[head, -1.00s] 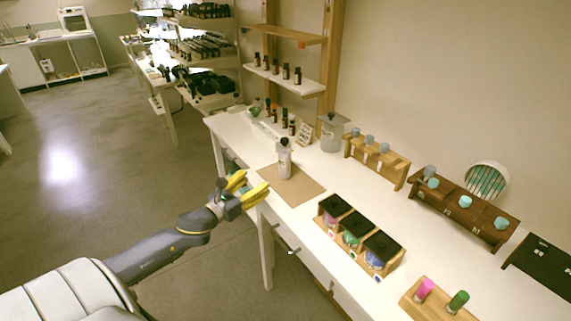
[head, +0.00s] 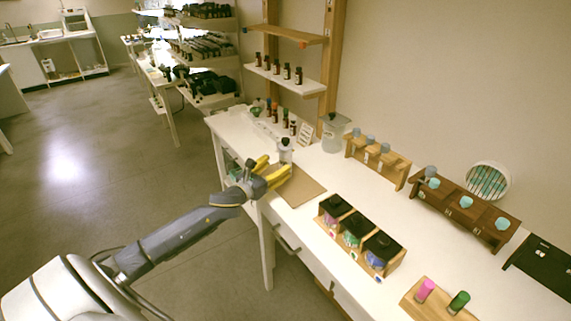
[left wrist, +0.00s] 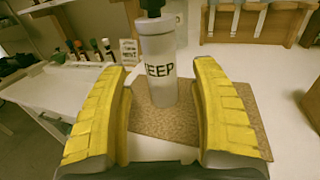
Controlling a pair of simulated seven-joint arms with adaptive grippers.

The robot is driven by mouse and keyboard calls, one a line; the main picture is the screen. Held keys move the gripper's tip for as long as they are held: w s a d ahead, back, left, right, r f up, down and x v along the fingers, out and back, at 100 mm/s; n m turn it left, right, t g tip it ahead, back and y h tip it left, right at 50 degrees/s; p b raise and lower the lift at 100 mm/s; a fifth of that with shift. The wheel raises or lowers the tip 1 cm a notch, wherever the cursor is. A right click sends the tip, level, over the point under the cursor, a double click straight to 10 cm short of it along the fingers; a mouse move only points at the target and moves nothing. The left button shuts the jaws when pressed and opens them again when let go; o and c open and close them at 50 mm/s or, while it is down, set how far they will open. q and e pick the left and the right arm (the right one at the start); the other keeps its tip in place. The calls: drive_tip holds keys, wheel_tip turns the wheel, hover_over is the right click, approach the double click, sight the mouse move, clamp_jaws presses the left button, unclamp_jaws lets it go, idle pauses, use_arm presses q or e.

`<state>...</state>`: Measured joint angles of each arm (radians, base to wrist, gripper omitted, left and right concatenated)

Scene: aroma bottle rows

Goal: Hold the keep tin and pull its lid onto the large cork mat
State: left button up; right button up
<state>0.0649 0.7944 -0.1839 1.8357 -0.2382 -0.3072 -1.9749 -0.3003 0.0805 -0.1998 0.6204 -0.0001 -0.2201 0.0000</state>
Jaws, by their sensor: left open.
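The keep tin (head: 286,155) is a white upright cylinder with a dark-knobbed lid (head: 285,141) on top. It stands on the brown cork mat (head: 305,190), near the mat's far left part. In the left wrist view the tin (left wrist: 156,50) shows part of its "KEEP" label, and the mat (left wrist: 205,122) spreads around its foot. My left gripper (head: 279,165) has yellow fingers. It is open, with one finger to each side of the tin in the wrist view; no contact shows. The fingers hide the tin's lower part in the head view. My right gripper is not in view.
A wooden box with dark-lidded jars (head: 351,241) stands right of the mat. A grey-lidded canister (head: 334,137) and small bottles (head: 284,121) are behind the tin. Wooden racks (head: 377,161) line the wall. The mat's right part is bare.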

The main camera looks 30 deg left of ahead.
sight(282, 163)
use_arm(q)
drive_tip(key=shift+w+d+f, duration=0.1)
drive_tip(key=shift+w+d, duration=0.05)
drive_tip(key=shift+w, duration=1.2)
drive_tip(key=shift+w+d+f, duration=0.1)
drive_tip(key=shift+w+d, duration=0.05)
drive_tip(key=shift+w, duration=1.15)
drive_tip(key=shift+o, duration=0.3)
drive_tip(key=c, duration=1.3)
